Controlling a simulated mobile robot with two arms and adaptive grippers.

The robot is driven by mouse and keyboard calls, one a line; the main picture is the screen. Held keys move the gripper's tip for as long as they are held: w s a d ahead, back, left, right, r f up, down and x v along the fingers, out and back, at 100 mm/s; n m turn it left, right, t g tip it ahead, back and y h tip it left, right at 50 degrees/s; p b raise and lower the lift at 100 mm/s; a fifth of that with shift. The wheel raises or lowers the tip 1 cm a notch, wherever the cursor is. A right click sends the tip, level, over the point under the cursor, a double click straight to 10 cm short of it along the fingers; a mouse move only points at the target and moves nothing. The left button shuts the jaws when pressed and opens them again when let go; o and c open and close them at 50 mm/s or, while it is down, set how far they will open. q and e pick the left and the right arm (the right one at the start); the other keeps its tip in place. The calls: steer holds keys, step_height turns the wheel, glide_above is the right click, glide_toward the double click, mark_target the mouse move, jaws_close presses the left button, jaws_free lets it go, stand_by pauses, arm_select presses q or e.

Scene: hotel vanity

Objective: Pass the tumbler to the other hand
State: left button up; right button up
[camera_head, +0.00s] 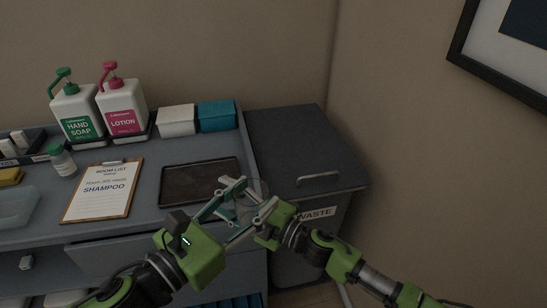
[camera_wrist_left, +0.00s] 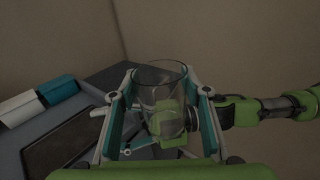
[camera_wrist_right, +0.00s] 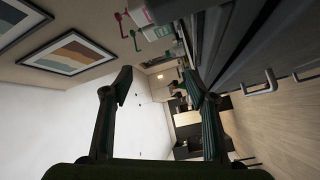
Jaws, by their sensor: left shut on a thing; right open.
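The tumbler is a clear, empty-looking glass; it stands out best in the left wrist view (camera_wrist_left: 160,78) and is only faint in the head view (camera_head: 258,186). My left gripper (camera_head: 237,197) is shut on it, with one finger on each side of the glass in the left wrist view (camera_wrist_left: 161,98). My right gripper (camera_head: 246,228) is open close by, and its green body shows through and behind the glass in the left wrist view. In the right wrist view the open fingers (camera_wrist_right: 160,84) have no clear glass between them. The fingers overlap in the head view, so contact is unclear.
A dark tray (camera_head: 200,182) lies on the vanity behind my left gripper. A grey waste bin (camera_head: 300,150) is beside the vanity.

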arm_select(q)
steer(key=shift+d, duration=0.2)
arm_select(e)
step_height(320, 180, up, 15)
steer(key=w+d+n+g+y, duration=0.2)
steer(key=d+n+g+y, duration=0.15)
steer(key=n, duration=0.25)
steer(key=s+a+r+n+g+h, duration=0.1)
steer(key=s+a+r+n+g, duration=0.3)
steer(key=s+r+n+g, duration=0.6)
arm_select(q)
steer(key=shift+a, duration=0.2)
steer(key=shift+d, duration=0.15)
steer(key=shift+r, duration=0.1)
arm_select(e)
steer(key=n+t+h, duration=0.5)
steer(key=n+h, duration=0.4)
steer(key=h, duration=0.5)
glide_toward(251, 200)
steer(key=s+r, duration=0.3)
steer(key=r, duration=0.2)
steer(key=x, duration=1.2)
steer(key=shift+d+f, duration=0.1)
steer(key=shift+d, duration=0.35)
